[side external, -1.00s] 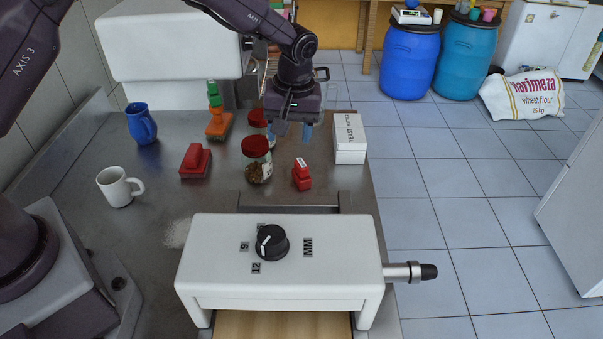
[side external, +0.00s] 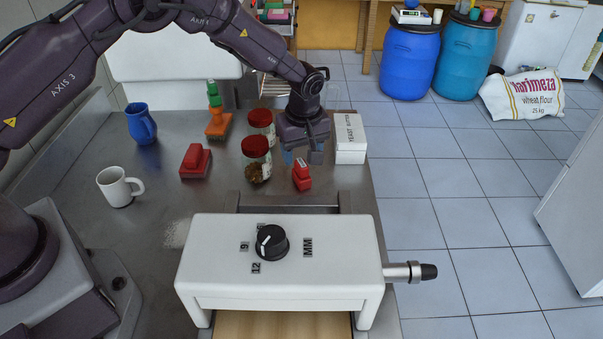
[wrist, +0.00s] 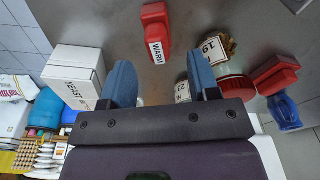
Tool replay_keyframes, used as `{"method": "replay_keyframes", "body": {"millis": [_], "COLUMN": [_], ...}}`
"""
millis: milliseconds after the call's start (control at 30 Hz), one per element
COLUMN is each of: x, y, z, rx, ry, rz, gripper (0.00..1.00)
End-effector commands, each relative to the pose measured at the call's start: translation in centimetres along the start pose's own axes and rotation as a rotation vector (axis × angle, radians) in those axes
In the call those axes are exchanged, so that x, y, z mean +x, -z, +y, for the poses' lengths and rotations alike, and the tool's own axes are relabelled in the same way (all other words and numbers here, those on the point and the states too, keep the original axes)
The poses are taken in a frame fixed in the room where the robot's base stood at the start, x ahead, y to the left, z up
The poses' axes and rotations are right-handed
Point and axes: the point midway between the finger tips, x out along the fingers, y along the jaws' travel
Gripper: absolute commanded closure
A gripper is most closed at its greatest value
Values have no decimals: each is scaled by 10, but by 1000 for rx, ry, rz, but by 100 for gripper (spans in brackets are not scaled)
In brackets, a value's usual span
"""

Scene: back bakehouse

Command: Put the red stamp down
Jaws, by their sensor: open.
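A small red stamp (side external: 302,178) stands on the steel worktop behind the white machine. Its white label faces up in the side view and reads "WARM" in the wrist view, where the red stamp (wrist: 155,22) lies beyond my fingertips. My gripper (side external: 301,158) is low over the worktop, just behind the stamp, with its blue fingers apart. In the wrist view my gripper (wrist: 161,72) is open with nothing between the fingers, and a gap shows between them and the stamp. Whether the fingertips touch the worktop, I cannot tell.
Red-lidded jars (side external: 257,168) stand close left of my gripper, and a white yeast box (side external: 349,140) close right. A darker red block (side external: 195,163), orange-green item (side external: 217,122), blue jug (side external: 141,125) and white mug (side external: 117,188) stand farther left. The white machine (side external: 335,265) is in front.

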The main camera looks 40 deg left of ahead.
Motion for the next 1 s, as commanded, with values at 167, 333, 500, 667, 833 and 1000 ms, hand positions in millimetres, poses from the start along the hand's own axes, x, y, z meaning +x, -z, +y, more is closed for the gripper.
{"method": "replay_keyframes", "body": {"millis": [167,333,500,667,833,1000], "x": [29,44,45,45,45,44], "y": [-1,-1,-1,-1,-1,-1], "z": [2,2,2,2,2,2], "rx": [1,0,0,0,1,1], "ry": [4,1,0,1,1,1], "rz": [0,0,0,0,0,0], "gripper": [45,45,45,68,93,97]}}
